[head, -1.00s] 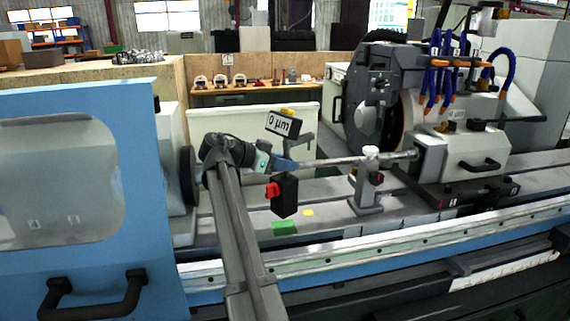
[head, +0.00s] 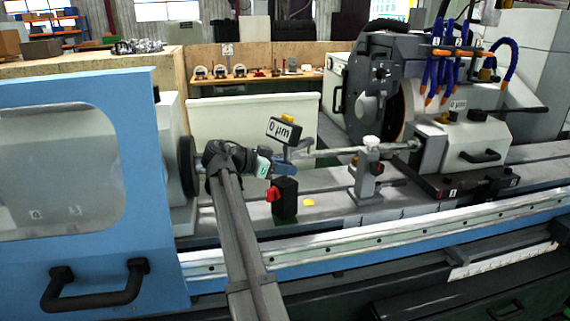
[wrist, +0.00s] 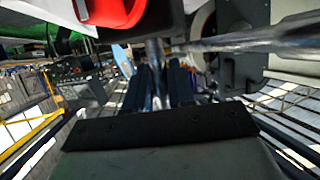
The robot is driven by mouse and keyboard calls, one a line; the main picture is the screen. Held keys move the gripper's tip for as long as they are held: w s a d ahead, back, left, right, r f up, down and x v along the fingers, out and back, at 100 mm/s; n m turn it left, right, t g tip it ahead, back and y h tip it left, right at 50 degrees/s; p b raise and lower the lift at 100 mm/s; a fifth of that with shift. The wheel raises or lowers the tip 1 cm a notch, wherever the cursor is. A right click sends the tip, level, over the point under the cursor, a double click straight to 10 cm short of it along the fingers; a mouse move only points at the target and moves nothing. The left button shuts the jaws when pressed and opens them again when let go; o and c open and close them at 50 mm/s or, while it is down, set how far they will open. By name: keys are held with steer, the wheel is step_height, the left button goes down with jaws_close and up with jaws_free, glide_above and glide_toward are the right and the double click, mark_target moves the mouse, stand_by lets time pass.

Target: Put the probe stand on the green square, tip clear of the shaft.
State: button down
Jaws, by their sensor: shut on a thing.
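The probe stand has a black base block (head: 286,193) with a red knob (head: 272,194) and a "0 µm" display (head: 285,131) on top. My gripper (head: 285,167) is shut on its post, between display and base. The base looks upright, over the green square (head: 285,219), of which only a dark strip shows; I cannot tell whether they touch. The shaft (head: 338,152) runs behind the stand; the gap at the probe tip is too small to tell. The wrist view shows the red knob (wrist: 108,12) at the top and the shaft (wrist: 250,43) at right.
A grey steady rest (head: 367,178) stands right of the probe stand, with a small yellow patch (head: 308,203) between them. The grinding wheel housing (head: 378,90) is behind right. The blue door (head: 130,200) is at left, and a dark chuck (head: 187,167) holds the shaft's left end.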

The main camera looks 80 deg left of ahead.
steer(key=shift+f, duration=0.5)
stand_by(0.9)
steer(key=c, duration=0.9)
jaws_free()
steer(key=shift+f, duration=0.25)
steer(key=shift+v, duration=3.8)
steer(key=shift+w+r, duration=0.1)
